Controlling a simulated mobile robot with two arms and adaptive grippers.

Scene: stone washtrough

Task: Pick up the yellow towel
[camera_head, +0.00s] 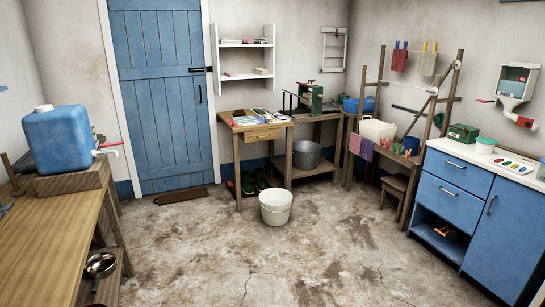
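No plainly yellow towel shows in the head view. The closest match is a small pale beige cloth (428,65) hung from a line on the wooden rack at the back right, with yellow pegs at its top. A dull red cloth (399,61) hangs to its left. A pinkish-purple cloth (361,147) hangs lower, over the front of the rack's shelf. Neither of my grippers is in view.
A white bucket (275,207) stands on the floor at the middle. A blue cabinet (452,200) is at the right, with a stool (394,188) near the wooden rack (454,82). A wooden bench (45,240) is at the left. The front floor is clear.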

